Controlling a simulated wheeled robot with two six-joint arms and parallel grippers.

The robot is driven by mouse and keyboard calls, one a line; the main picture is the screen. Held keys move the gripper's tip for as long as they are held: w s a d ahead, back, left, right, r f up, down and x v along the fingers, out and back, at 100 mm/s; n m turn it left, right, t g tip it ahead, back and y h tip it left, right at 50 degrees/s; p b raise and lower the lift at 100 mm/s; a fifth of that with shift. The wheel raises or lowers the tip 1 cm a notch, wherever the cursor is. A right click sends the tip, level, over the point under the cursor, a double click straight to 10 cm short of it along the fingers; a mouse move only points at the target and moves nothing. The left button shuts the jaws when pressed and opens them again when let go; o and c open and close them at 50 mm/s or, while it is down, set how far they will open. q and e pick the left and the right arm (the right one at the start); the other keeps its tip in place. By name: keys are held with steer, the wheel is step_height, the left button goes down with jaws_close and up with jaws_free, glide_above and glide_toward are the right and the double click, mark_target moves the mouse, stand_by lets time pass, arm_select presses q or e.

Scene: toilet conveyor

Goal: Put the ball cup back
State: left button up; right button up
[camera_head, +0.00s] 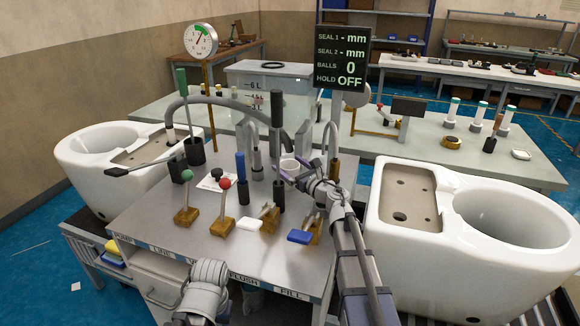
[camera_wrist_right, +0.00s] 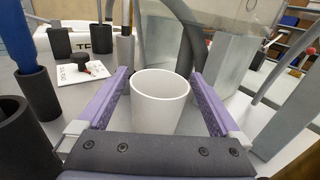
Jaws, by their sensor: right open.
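A plain white cup (camera_wrist_right: 160,104) stands upright between the two purple fingers of my right gripper (camera_wrist_right: 160,85). The fingers are open, one on each side of the cup, with a narrow gap showing on both sides. In the head view the cup (camera_head: 290,166) is at the middle of the grey bench, with my right gripper (camera_head: 293,174) around it. The cup's base is hidden by the gripper in the wrist view. I see only a grey part of my left arm at the bottom of the head view; its gripper does not show.
Tall tool holders, including a blue-handled one (camera_head: 241,167), and curved grey pipes stand close around the cup. Several levers, one with a red knob (camera_head: 225,184), line the bench front (camera_head: 150,225). White toilets flank the bench, one at the right (camera_head: 400,255). A display (camera_head: 341,57) stands behind.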

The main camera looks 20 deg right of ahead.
steer(key=v, duration=1.2)
